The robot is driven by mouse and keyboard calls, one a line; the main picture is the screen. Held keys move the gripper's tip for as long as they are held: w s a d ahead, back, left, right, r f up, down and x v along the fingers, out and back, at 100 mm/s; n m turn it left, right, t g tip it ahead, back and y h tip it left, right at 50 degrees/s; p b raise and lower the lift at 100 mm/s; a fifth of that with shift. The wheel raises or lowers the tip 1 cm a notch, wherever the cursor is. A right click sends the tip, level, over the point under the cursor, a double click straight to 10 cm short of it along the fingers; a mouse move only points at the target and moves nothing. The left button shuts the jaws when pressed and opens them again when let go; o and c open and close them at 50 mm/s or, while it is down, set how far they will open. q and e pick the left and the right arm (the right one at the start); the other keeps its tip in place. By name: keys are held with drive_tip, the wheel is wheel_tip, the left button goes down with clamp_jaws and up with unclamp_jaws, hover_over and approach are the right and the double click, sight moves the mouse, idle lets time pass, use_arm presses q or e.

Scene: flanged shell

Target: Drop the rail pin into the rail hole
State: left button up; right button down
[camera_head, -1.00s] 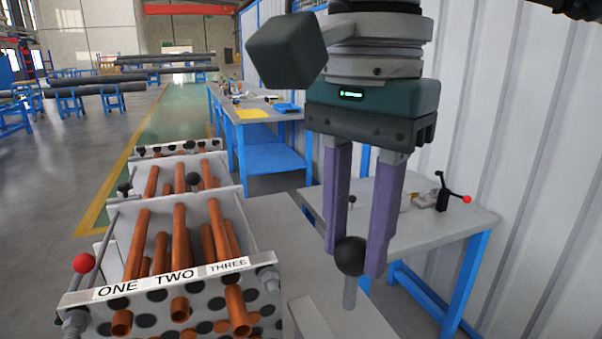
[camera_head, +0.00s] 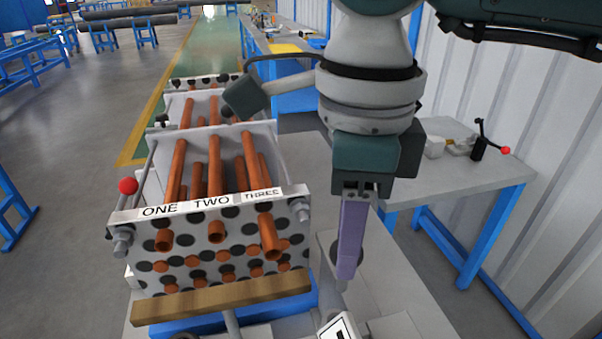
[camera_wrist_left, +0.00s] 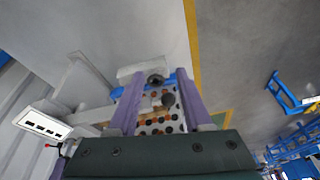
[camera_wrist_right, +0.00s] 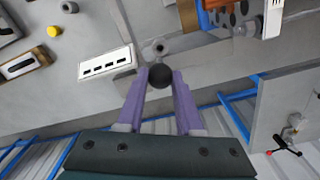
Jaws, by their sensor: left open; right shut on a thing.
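The rail pin has a black ball head (camera_head: 358,252) and a short grey shank (camera_head: 340,287). My right gripper (camera_head: 346,276) is shut on the ball, and its near finger hides much of it in the head view. The right wrist view shows the ball (camera_wrist_right: 161,75) between the purple fingertips. Just beyond it is a grey round fitting (camera_wrist_right: 158,49) with a dark centre; I cannot tell for sure that this is the rail hole. My left gripper (camera_wrist_left: 160,98) is open, seen only in the left wrist view, with the perforated plate beyond its fingers.
A perforated plate (camera_head: 180,250) marked ONE, TWO, THREE carries copper tubes (camera_head: 215,165). A wooden bar (camera_head: 222,300) lies below it. A lever with a red ball (camera_head: 128,186) stands at its left. A grey side table (camera_head: 465,178) stands at right.

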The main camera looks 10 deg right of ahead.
sight(340, 289)
drive_tip(key=shift+f+b, duration=0.6)
drive_tip(key=shift+b, duration=0.1)
drive_tip(key=shift+f+b, duration=3.5)
drive_tip(key=shift+f, duration=0.1)
drive_tip(key=shift+c, duration=2.4)
unclamp_jaws()
